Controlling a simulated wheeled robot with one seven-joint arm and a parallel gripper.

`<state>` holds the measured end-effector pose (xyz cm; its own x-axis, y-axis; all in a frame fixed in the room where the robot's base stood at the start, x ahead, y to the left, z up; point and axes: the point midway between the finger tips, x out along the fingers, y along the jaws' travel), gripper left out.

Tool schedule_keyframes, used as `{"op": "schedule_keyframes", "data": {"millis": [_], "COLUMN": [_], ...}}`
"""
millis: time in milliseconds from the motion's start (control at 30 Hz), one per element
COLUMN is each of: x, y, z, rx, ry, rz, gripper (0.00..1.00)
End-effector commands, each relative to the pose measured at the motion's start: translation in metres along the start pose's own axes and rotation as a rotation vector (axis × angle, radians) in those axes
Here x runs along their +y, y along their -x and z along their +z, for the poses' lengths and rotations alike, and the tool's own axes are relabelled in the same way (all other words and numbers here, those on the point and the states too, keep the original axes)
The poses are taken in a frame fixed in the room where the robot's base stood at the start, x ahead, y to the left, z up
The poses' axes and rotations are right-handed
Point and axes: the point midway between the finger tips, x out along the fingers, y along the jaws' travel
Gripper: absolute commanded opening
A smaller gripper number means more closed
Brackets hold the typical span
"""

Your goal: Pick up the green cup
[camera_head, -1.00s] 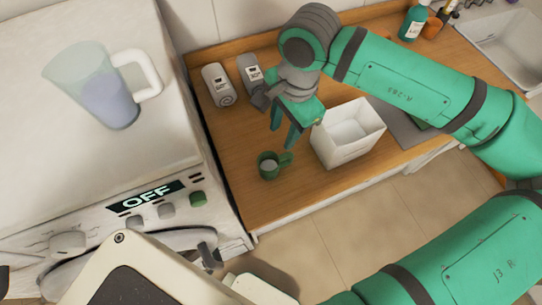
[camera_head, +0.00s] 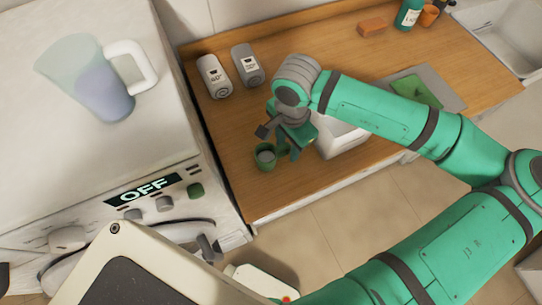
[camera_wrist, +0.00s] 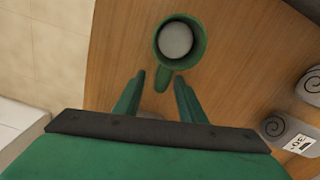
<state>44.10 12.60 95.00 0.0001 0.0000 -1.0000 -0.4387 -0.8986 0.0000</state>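The green cup (camera_head: 264,158) stands upright on the wooden counter, near its front left corner. In the wrist view the cup (camera_wrist: 196,28) is seen from above, with a grey-white round inside and its handle (camera_wrist: 163,79) pointing toward my gripper. My gripper (camera_head: 288,155) is lowered close to the cup's right side. In the wrist view my gripper (camera_wrist: 157,82) is open, its two green fingers standing on either side of the handle's end. I cannot tell whether either finger touches the handle.
A white square container (camera_head: 338,142) stands just right of my gripper, partly hidden by my arm. Two grey rolled items (camera_head: 214,76) lie behind the cup. A green sponge-like item (camera_head: 415,90) lies at right.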

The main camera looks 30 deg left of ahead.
Motion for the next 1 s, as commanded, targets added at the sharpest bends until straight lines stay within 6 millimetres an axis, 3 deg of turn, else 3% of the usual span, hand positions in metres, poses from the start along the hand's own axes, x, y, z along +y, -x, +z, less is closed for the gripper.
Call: {"op": "schedule_keyframes", "data": {"millis": [333,500,1000], "x": [0.0,0.0,-0.0001], "y": [-0.0089,-0.0087,-0.007], "z": [0.0,0.0,-0.0001], "rx": [0.0,0.0,0.0], "ry": [0.0,0.0,0.0], "rz": [0.0,0.0,0.0], "gripper": [0.37,0.0,0.0]}}
